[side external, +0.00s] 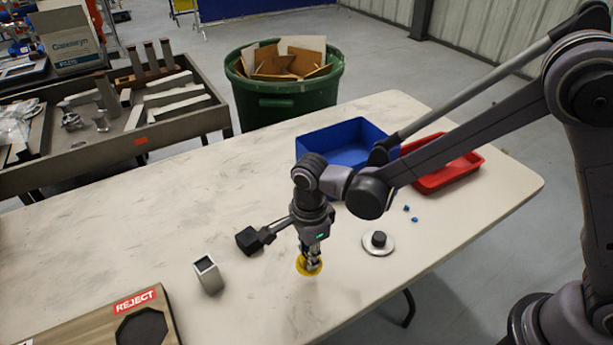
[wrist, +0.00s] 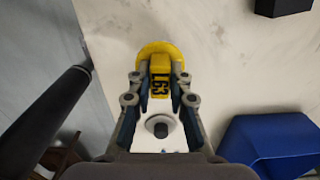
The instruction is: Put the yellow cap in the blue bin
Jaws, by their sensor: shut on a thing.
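The yellow cap (side external: 301,268) is a round disc with a raised block grip; in the side external view it is at table level under my gripper (side external: 313,262). In the wrist view the cap (wrist: 150,49) shows its block, marked with dark characters, between the fingertips of my gripper (wrist: 159,88). My gripper is shut on this block. I cannot tell whether the cap still touches the table. The blue bin (side external: 345,140) stands behind my arm, partly hidden by it; its edge also shows at lower right in the wrist view (wrist: 270,140).
A red tray (side external: 445,178) sits right of the blue bin. A grey rectangular block (side external: 208,274) and a REJECT board (side external: 75,327) are at left.

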